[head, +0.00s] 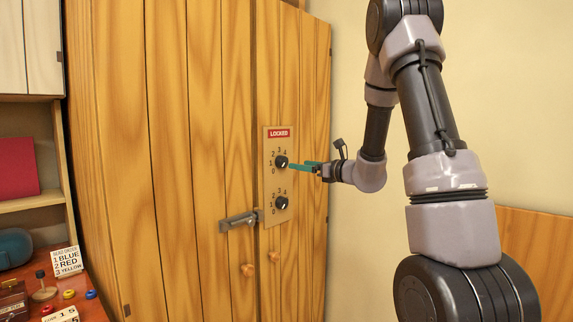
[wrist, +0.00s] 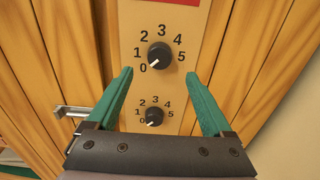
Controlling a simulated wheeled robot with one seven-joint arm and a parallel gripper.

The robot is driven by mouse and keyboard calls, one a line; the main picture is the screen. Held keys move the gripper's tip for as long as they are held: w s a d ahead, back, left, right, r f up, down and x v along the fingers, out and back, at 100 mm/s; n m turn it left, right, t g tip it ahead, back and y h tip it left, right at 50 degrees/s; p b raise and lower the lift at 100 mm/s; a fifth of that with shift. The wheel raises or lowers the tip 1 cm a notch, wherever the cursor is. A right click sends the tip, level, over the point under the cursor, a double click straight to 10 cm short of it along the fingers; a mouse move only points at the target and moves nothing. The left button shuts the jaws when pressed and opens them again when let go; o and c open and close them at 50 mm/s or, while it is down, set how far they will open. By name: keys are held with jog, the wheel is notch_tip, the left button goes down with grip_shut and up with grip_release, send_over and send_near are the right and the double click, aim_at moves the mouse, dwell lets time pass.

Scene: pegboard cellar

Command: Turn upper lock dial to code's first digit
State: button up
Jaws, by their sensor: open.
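The upper lock dial (head: 282,162) is a black knob on a tan plate (head: 270,190) on the wooden cabinet door. In the wrist view, the upper dial (wrist: 159,56) has digits 0 to 5 around it, and its white mark points lower left, at 0. The lower dial (head: 282,203) also shows in the wrist view (wrist: 154,117), its mark near 0. My gripper (wrist: 158,74) is open, its green fingers on either side below the upper dial, with no contact visible. In the head view, my gripper (head: 305,166) is level with the upper dial, just right of it.
A red LOCKED label (head: 279,133) tops the plate. A metal latch (head: 241,220) crosses the doors. A white card (head: 62,315) at the lower left reads CODE with 1 and 5, partly cut off. Another card (head: 67,262) lists blue, red, yellow.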

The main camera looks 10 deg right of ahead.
aim_at(285, 162)
jog(key=x, duration=0.7)
jog(key=shift+w+a, duration=0.1)
jog(key=shift+a, duration=0.05)
grip_shut()
jog(key=m, duration=0.4)
jog(key=shift+m, duration=2.3)
